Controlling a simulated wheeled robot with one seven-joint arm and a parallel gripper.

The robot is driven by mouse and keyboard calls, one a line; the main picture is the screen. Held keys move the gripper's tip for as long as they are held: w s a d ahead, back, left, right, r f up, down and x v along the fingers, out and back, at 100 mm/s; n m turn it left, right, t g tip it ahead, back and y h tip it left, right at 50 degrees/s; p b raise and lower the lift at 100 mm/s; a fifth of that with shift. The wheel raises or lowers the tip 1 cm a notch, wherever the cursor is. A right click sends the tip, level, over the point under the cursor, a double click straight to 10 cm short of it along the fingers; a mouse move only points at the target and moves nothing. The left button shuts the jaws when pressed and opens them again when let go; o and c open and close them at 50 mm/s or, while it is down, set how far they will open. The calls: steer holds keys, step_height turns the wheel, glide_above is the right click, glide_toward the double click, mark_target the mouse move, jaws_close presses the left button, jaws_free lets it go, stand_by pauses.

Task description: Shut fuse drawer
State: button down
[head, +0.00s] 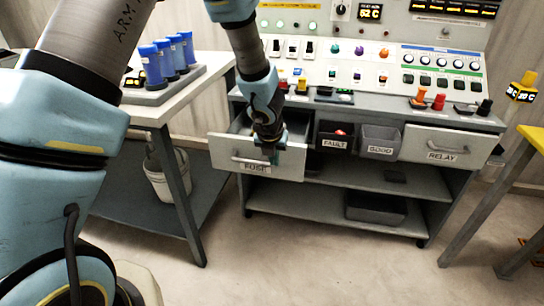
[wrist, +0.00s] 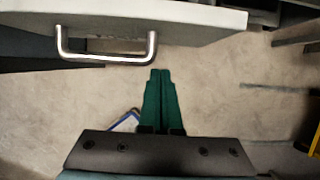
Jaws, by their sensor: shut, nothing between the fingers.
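The fuse drawer (head: 232,158) is pulled out of the left side of the grey control bench, and its open inside shows behind the front. Its front carries a bar handle and a FUSE label. In the wrist view the pale drawer front (wrist: 200,22) and its metal handle (wrist: 105,58) lie at the top. My gripper (head: 274,158) is in front of the right part of the drawer front, right of the handle. In the wrist view its green fingers (wrist: 160,72) are shut together and empty, with floor behind them. They appear apart from the drawer front and handle; contact is not visible.
The relay drawer (head: 448,146) sits at the bench's right. A FAULT bin (head: 334,144) and a GOOD bin (head: 378,150) stand between the drawers. A side table (head: 150,112) with blue cylinders is at left, a yellow-topped table (head: 534,136) at right. The floor in front is clear.

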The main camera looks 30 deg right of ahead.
steer(key=w+d+p, duration=0.1)
steer(key=p, duration=0.1)
steer(key=w+d+p, duration=0.2)
steer(key=shift+f, duration=0.3)
